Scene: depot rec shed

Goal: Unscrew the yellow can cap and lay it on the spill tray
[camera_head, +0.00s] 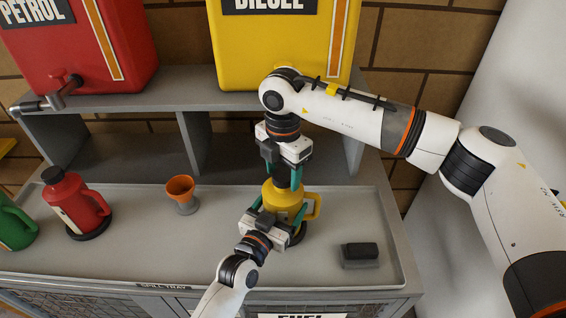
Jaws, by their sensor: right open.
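The yellow can (284,196) stands upright on the grey spill tray (130,232), its handle to the right. Its dark cap (282,177) is on top, mostly hidden by my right gripper. My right gripper (285,182) points down from above, open, with its teal fingers on either side of the cap; I cannot tell whether they touch it. My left gripper (274,212) comes from the front, with its fingers on either side of the can's body, and looks shut on it. The can's lower front is hidden behind this gripper.
A red can (70,203), a green can (14,225) and an orange funnel cup (181,190) stand to the left. A dark block (360,254) lies at right. Red petrol (75,40) and yellow diesel (270,50) tanks stand on the shelf behind. The tray's middle left is bare.

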